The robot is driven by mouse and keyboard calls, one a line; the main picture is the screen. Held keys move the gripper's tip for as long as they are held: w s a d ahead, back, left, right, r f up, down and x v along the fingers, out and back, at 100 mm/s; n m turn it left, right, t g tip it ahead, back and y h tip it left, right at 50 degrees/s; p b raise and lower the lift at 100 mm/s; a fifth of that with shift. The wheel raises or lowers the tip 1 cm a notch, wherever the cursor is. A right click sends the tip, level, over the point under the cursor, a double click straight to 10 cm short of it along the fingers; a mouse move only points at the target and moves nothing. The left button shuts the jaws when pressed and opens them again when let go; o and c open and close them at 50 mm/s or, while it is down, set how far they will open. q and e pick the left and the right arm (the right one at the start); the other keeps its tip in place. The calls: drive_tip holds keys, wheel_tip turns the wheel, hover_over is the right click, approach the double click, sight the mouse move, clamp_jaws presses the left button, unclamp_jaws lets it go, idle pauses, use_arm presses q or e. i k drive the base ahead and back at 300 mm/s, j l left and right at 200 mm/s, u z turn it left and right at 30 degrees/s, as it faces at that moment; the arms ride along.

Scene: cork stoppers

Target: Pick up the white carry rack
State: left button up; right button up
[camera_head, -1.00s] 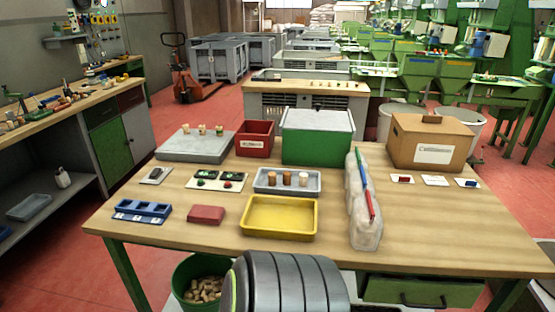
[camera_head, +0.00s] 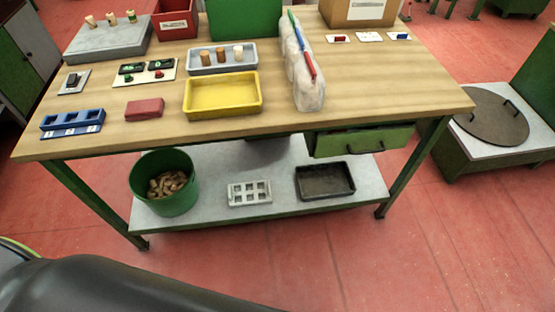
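The white carry rack (camera_head: 249,192) is a small pale frame with several square openings. It rests on the grey lower shelf (camera_head: 285,209) under the workbench, between a green bucket and a black tray. Nothing covers it. Neither gripper is in view. A dark rounded part of my own body shows at the bottom left, apart from the rack.
The green bucket (camera_head: 164,184) holds cork stoppers, left of the rack. The black tray (camera_head: 325,181) lies to its right. The bench top (camera_head: 400,92) overhangs the shelf, with a green drawer (camera_head: 363,141) at right. The red floor (camera_head: 330,262) in front is clear.

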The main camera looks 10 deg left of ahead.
sight(256, 193)
drive_tip(key=u, duration=0.75)
